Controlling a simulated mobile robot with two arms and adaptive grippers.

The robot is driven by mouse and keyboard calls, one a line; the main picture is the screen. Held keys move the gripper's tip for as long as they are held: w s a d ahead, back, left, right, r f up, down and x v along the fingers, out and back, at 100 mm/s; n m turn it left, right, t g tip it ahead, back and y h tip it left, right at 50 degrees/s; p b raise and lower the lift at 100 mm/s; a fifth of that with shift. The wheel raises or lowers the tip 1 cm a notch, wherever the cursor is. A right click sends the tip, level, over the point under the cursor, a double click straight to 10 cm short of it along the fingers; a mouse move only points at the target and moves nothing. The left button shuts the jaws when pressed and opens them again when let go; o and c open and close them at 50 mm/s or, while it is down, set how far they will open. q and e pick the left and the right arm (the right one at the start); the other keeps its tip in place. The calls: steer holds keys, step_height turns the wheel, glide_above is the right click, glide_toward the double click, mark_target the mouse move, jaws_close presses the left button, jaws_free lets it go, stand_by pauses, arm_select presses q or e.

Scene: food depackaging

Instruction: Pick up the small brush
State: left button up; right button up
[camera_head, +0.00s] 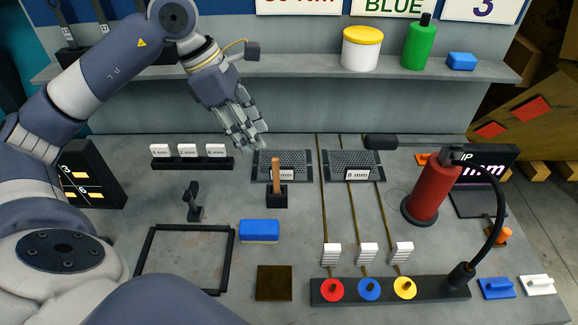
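A thin wooden handle (276,173), which looks like the small brush, stands upright in a black holder (277,197) near the middle of the workbench. Its lower end is hidden in the holder, so I cannot see bristles. My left gripper (249,141) hangs above the back of the bench, up and to the left of the handle and apart from it. Its grey fingers point down, stretched out and slightly spread, with nothing between them. My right gripper is not in view.
Two mesh plates (262,162) lie behind and beside the holder. A blue block (259,231) and a black frame (147,248) lie in front and to the left. A red cylinder (431,190) with a black hose stands at right. A shelf (300,66) runs behind.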

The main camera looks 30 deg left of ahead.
mark_target(275, 165)
arm_select(q)
steer(key=p+x, duration=0.1)
steer(key=x, duration=0.3)
steer(key=d+p+x, duration=0.1)
steer(key=p+x, duration=0.1)
steer(key=x, duration=0.3)
steer(key=shift+d+r, duration=0.15)
steer(key=shift+d, duration=0.05)
steer(key=shift+w+f, duration=0.15)
steer(key=shift+f, duration=0.15)
steer(key=shift+c, duration=0.5)
jaws_close()
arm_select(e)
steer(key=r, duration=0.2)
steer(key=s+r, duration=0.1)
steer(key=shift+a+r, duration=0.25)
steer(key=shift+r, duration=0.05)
